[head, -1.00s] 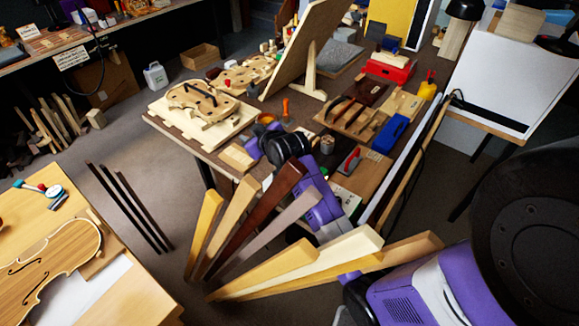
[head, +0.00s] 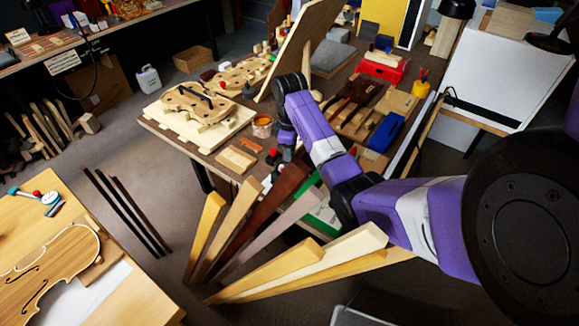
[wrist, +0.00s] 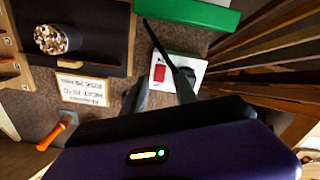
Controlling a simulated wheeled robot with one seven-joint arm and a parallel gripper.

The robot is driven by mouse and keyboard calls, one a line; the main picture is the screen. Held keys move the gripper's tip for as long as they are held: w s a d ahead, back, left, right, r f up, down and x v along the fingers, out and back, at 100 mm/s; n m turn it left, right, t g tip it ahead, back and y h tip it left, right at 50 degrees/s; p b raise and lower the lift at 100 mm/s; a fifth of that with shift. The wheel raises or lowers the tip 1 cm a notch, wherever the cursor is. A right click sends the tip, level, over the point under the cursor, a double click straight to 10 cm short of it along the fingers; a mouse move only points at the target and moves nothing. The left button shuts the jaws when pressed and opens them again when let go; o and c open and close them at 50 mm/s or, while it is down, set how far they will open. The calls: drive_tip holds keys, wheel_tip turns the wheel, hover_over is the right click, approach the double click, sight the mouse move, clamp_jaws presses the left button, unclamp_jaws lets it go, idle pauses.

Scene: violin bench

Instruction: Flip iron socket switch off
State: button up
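The iron socket (wrist: 178,71) is a white plate in the wrist view, with a red rocker switch (wrist: 159,73) on its left and a black plug or round fitting on its right. I cannot tell the switch's position. My gripper (wrist: 160,82) has its two dark fingers apart, with the switch seen between them. No contact with the switch shows. In the head view my gripper (head: 283,157) points down over the bench's near edge; I cannot clearly make out the socket there.
In the wrist view, a hot-iron label (wrist: 82,90) and an orange handle (wrist: 57,131) lie left, a green block (wrist: 200,14) at the top, and wooden strips (wrist: 262,62) on the right. In the head view, upright wood pieces (head: 240,222) stand before the bench.

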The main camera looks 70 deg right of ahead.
sight(290, 172)
drive_tip(key=shift+f, duration=2.75)
